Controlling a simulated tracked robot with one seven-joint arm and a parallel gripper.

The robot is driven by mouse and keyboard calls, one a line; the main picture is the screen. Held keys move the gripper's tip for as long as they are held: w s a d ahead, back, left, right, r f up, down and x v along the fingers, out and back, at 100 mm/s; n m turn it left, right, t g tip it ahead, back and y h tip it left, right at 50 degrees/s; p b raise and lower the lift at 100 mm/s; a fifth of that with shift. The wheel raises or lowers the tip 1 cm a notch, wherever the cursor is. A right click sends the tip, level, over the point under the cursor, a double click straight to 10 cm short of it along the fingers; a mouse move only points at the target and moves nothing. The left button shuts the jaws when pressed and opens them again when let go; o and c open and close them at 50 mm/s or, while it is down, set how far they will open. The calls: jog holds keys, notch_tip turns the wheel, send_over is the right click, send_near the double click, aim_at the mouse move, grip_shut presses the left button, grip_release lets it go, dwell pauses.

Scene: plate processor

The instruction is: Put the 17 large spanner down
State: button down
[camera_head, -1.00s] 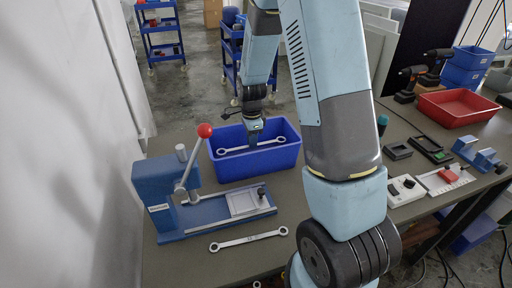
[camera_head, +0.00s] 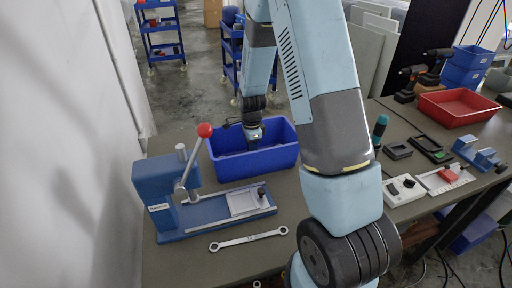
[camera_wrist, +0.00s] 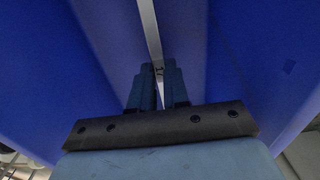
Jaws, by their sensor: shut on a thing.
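My gripper (camera_head: 254,146) reaches down into the blue bin (camera_head: 262,164) on the table. In the wrist view my gripper (camera_wrist: 158,78) is shut on the spanner, whose grey metal shaft (camera_wrist: 149,30) runs up from between the fingers, with blue bin walls on both sides. In the head view the held spanner is hidden behind the bin's front wall. I cannot tell whether it touches the bin floor. Its size marking is not readable.
Another spanner (camera_head: 248,239) lies on the table in front of the blue press (camera_head: 172,200) with its red-knobbed lever. Small devices (camera_head: 404,188), a red tray (camera_head: 458,107) and drills (camera_head: 411,84) are at the right. The bin looks otherwise empty where visible.

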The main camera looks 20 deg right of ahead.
jog(key=shift+f, duration=0.3)
jog(key=c, duration=1.1)
grip_release()
